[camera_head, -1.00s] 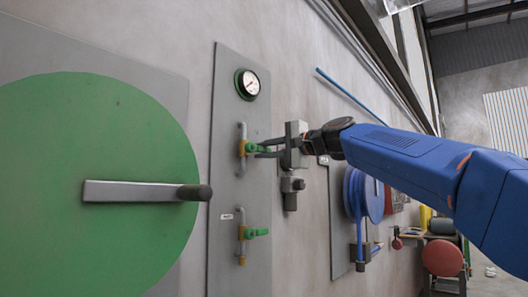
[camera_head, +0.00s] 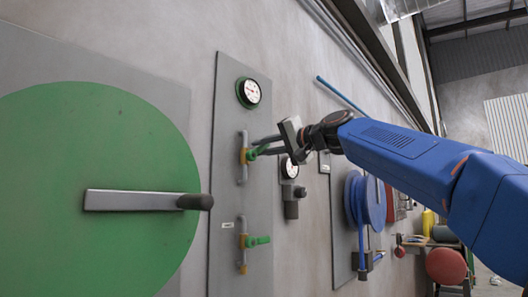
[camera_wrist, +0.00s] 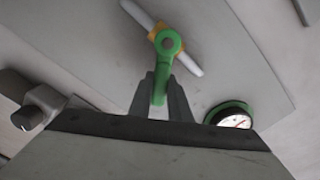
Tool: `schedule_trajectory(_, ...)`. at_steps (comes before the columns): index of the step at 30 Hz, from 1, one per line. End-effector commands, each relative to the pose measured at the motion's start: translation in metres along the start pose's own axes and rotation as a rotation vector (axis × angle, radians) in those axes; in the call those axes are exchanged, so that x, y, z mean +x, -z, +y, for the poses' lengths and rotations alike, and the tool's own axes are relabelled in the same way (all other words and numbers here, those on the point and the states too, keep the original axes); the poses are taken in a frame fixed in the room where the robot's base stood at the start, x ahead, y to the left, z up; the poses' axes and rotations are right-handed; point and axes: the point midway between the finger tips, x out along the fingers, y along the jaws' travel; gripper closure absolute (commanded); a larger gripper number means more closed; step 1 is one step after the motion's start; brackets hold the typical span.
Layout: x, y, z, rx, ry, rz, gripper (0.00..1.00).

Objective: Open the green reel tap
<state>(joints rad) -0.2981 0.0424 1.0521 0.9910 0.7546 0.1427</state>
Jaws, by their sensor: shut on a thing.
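My gripper (camera_head: 268,147) is shut on the green lever (camera_head: 255,152) of the upper tap on the grey wall panel. In the wrist view the two fingers (camera_wrist: 162,95) stand on either side of the green lever (camera_wrist: 163,72), with its round pivot on a brass body (camera_wrist: 154,33). The lever slants slightly upward to the right from its upright pipe (camera_head: 244,170). A second tap with a green lever (camera_head: 258,240) sits lower on the same panel; that lever points level to the right. I cannot read the small label beside it.
A big green disc (camera_head: 60,240) with a crank handle (camera_head: 140,201) stands at the left. A gauge (camera_head: 248,92) sits above the taps; it also shows in the wrist view (camera_wrist: 232,120). A blue hose reel (camera_head: 372,200) hangs further right.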

Motion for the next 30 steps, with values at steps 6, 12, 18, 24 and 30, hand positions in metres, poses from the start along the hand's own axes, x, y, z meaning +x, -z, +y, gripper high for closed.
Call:
schedule_trajectory(6,0.0,-0.0004,-0.0031,-0.058,-0.001,-0.001,1.0)
schedule_trajectory(12,0.0,-0.0006,-0.0037,-0.073,-0.001,-0.002,1.0)
schedule_trajectory(18,0.0001,-0.0006,-0.0036,-0.073,-0.002,-0.002,1.0)
schedule_trajectory(24,0.0001,-0.0005,-0.0037,-0.072,-0.001,-0.001,0.64)
schedule_trajectory(30,0.0,-0.0004,-0.004,-0.071,-0.001,-0.001,0.64)
